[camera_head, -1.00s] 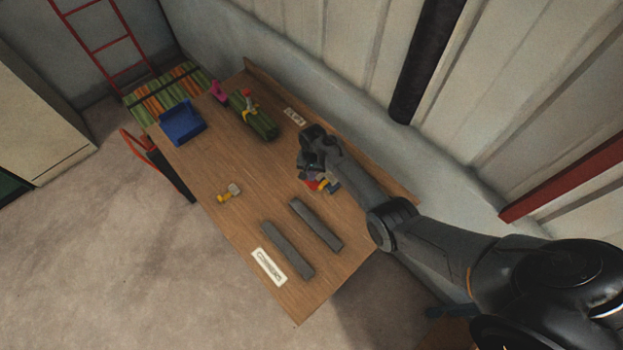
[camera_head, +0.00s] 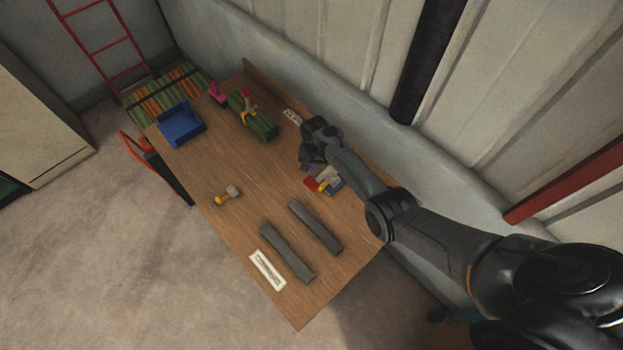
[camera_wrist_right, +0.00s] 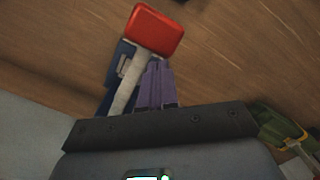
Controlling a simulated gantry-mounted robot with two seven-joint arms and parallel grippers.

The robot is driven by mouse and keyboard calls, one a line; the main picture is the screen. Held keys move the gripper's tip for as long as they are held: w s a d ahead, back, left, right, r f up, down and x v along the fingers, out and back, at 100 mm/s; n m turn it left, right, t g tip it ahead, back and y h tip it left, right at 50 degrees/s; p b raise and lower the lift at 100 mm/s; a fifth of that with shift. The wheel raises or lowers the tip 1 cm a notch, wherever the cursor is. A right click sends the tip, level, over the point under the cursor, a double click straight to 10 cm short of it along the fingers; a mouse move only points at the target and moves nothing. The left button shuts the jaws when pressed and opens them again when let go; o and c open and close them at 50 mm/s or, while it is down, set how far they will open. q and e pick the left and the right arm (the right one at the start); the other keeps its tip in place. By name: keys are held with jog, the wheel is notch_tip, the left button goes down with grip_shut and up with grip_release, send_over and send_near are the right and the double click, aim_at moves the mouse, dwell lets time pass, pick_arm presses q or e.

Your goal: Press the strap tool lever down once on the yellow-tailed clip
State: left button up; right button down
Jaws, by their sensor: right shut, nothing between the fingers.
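The strap tool (camera_head: 334,184) stands on the table, with a blue body, a pale lever and a red end. In the right wrist view its red lever end (camera_wrist_right: 157,30) tops the pale lever (camera_wrist_right: 127,83). My right gripper (camera_head: 311,167) is shut and empty, right beside the tool; its purple-grey fingers (camera_wrist_right: 157,66) overlap the tool there, and I cannot tell whether they touch. A small yellow part (camera_head: 323,188) shows at the tool; I cannot tell whether it is the clip's tail. A yellow piece with a grey head (camera_head: 228,195) lies alone on the table. My left gripper is not in view.
A green bundle (camera_head: 262,126) with a yellow band lies at the back, near a pink object (camera_head: 217,93) and a blue tray (camera_head: 180,126). Two grey bars (camera_head: 315,228) lie at the front by a white label (camera_head: 267,269). The table's middle is clear.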

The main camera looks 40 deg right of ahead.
jog(key=shift+r, duration=0.1)
notch_tip(320, 180, up, 11)
jog(key=shift+w+d+p, duration=0.35)
jog(key=shift+d+p, duration=0.05)
dwell(0.3)
jog(key=shift+f, duration=0.2)
dwell(0.4)
